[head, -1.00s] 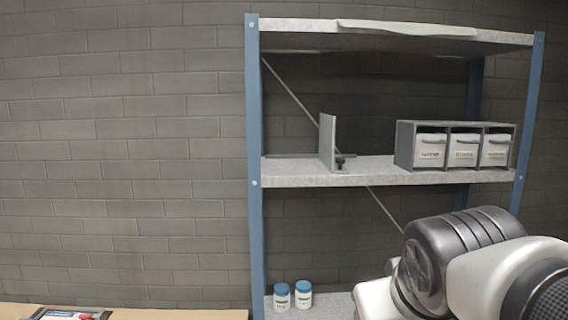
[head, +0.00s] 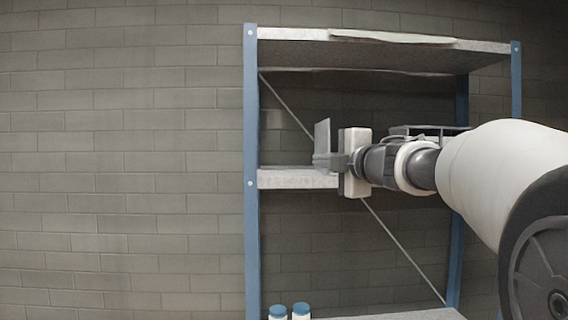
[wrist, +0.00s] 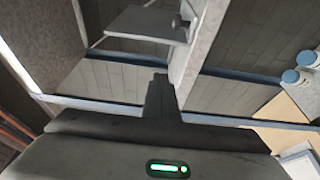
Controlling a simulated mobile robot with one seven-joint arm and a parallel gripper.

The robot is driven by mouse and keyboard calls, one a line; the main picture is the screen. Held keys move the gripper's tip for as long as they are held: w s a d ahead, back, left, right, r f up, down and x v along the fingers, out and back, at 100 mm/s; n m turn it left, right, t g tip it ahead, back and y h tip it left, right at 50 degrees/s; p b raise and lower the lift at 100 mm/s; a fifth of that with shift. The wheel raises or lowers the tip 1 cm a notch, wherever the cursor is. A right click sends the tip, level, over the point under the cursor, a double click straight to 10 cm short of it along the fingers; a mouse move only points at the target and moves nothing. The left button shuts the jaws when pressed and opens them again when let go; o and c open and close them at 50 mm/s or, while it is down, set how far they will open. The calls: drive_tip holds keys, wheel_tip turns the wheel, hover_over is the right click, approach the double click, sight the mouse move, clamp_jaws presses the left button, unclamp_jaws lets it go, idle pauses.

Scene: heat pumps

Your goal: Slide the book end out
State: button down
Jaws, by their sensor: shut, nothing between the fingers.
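The book end is a grey upright plate (head: 322,135) on the middle shelf (head: 290,179), toward its left side. Contact cannot be told. The knob is hidden in the head view.
A grey rack of bins (head: 430,131) on the right of the middle shelf is mostly hidden by my arm. Blue posts (head: 251,170) frame the shelves. Two blue-lidded jars (head: 300,311) stand below. A pale sheet (head: 390,37) lies on the top shelf.

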drive_tip(key=x, duration=0.6)
drive_tip(key=d, duration=0.4)
drive_tip(key=shift+s, duration=0.25)
drive_tip(key=d+p, duration=0.3)
drive_tip(key=d, duration=0.5)
